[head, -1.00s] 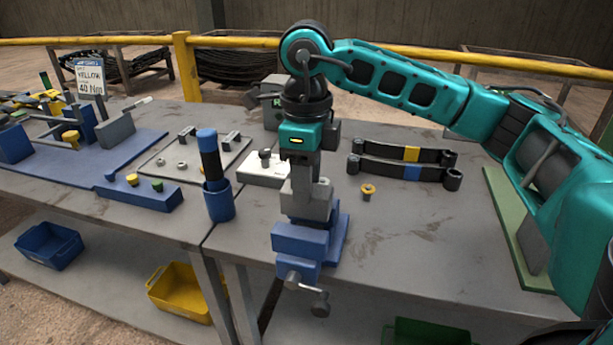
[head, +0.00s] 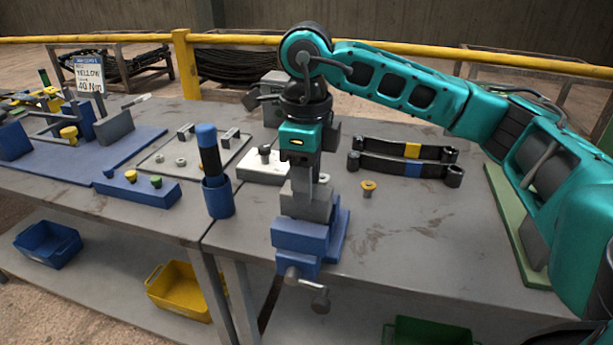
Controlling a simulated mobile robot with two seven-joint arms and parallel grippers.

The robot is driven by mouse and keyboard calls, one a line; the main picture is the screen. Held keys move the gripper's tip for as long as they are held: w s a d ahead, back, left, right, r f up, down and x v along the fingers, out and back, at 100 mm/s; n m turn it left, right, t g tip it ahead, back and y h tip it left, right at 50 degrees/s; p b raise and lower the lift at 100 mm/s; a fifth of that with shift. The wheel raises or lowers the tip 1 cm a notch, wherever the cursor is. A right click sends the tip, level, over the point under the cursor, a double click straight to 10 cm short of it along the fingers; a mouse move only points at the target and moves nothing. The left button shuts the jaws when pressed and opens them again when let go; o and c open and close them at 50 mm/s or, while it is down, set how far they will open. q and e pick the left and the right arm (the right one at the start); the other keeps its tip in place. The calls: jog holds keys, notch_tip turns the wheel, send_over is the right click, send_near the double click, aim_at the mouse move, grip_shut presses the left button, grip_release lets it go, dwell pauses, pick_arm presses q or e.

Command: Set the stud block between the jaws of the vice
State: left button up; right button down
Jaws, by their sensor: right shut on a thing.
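The blue vice (head: 299,238) stands at the front edge of the right-hand table, its screw handle hanging over the edge. My right gripper (head: 301,181) points straight down above it and is shut on the grey stud block (head: 305,205). The block is upright at the top of the vice, where the jaws are. The gripper and block hide much of the jaws, so I cannot tell whether the block rests on the vice floor or touches both jaws. My left gripper is out of view.
A blue cup (head: 218,199) with a blue-topped tool stands left of the vice. A white block (head: 262,171) lies behind. Two dark strap-like bars (head: 405,160) and a small yellow-topped part (head: 368,187) lie to the right. The front right tabletop is clear.

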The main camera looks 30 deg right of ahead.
jog(key=shift+f+b, duration=1)
jog(key=shift+f, duration=0.25)
jog(key=shift+c, duration=0.3)
grip_release()
jog(key=shift+r, duration=0.1)
dwell(0.4)
jog(key=shift+r+p, duration=2.6)
jog(key=shift+r, duration=0.85)
